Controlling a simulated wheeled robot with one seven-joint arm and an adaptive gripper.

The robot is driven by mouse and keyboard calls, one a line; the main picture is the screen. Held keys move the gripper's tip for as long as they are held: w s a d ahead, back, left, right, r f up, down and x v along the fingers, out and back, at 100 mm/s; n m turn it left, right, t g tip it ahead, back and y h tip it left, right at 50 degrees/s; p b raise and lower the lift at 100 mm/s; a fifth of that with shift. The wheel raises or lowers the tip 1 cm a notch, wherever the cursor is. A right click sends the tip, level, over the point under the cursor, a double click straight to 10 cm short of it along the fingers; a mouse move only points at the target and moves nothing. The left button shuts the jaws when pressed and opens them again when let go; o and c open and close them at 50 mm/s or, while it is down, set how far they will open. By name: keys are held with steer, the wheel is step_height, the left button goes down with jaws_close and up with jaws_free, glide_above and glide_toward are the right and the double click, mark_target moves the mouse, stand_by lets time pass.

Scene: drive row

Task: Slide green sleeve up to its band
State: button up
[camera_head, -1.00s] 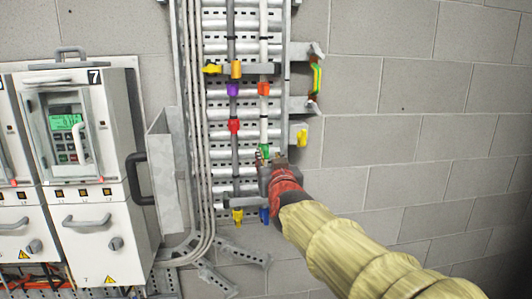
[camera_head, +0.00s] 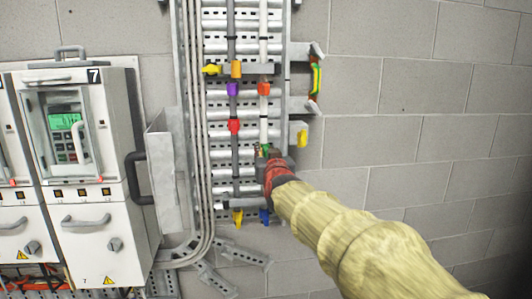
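The green sleeve (camera_head: 265,148) is on the white cable (camera_head: 264,118), on the right side of the cable ladder. My gripper (camera_head: 268,155) is at the green sleeve, with its fingertips around or against it. The gripper hides the sleeve's lower part, and I cannot tell whether the fingers are closed on it. An orange-red sleeve (camera_head: 264,89) sits higher on the same cable. I cannot make out a band for the green sleeve at this size.
A grey cable to the left carries a purple sleeve (camera_head: 232,89) and a red sleeve (camera_head: 233,126). Yellow (camera_head: 238,217) and blue (camera_head: 264,215) pieces are low on the ladder. A cabinet (camera_head: 95,180) with an open metal flap (camera_head: 168,170) stands left.

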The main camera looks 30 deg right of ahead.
jaws_close()
stand_by(0.6)
